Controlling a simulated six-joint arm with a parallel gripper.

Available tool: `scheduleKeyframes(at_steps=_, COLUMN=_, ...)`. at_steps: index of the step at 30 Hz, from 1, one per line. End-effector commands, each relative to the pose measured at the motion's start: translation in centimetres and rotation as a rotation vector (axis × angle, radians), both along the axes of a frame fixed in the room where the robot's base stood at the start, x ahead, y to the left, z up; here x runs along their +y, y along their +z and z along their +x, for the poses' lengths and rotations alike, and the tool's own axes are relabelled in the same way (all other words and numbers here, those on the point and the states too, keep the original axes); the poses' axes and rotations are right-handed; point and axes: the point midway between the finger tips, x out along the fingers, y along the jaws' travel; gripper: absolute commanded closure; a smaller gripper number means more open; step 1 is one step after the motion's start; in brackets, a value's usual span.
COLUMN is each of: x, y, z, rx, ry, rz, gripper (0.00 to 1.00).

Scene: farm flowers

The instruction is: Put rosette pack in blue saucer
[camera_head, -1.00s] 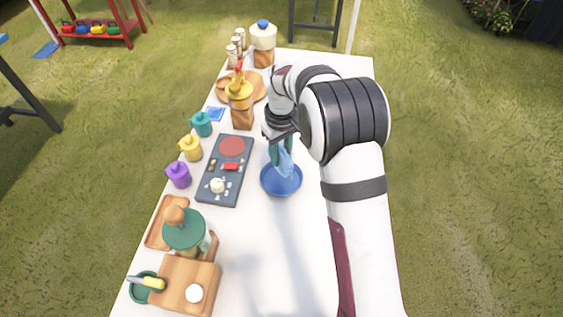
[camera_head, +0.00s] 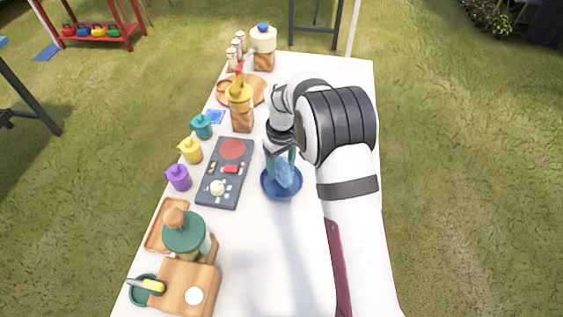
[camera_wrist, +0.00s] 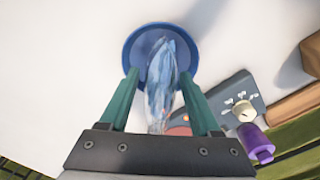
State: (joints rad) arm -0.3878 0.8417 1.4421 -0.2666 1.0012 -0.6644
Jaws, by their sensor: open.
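The rosette pack (camera_head: 284,172) is a light blue, crinkled, clear-looking pouch. In the wrist view the pack (camera_wrist: 162,82) stands out between my gripper's two green fingers, with its far end over the saucer. The blue saucer (camera_head: 281,193) is a round dish on the white table. In the wrist view the saucer (camera_wrist: 133,46) is just beyond the fingertips. My gripper (camera_head: 281,172) is low over the saucer. The fingers (camera_wrist: 158,82) are open, with gaps beside the pack. I cannot tell whether the pack touches the saucer's bottom.
A dark grey panel (camera_head: 214,195) with a red disc and knobs lies left of the saucer. Purple (camera_head: 178,178), yellow (camera_head: 190,150) and teal (camera_head: 202,126) pots line the left edge. The white table (camera_head: 275,260) is clear in front of the saucer.

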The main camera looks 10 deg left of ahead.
Motion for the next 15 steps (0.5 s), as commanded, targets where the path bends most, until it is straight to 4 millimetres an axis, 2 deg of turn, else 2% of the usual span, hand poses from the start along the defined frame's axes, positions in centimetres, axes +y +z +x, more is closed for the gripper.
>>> scheduleKeyframes(at_steps=2, x=0.0, y=1.0, z=0.1, rx=-0.003, ry=0.0, rz=0.001, gripper=0.36)
scheduleKeyframes(at_steps=12, x=0.0, y=10.0, z=0.1, rx=-0.004, ry=0.0, rz=0.001, gripper=0.36)
scheduleKeyframes(at_steps=15, x=0.0, y=11.4, z=0.1, rx=-0.003, ry=0.0, rz=0.0, gripper=0.36)
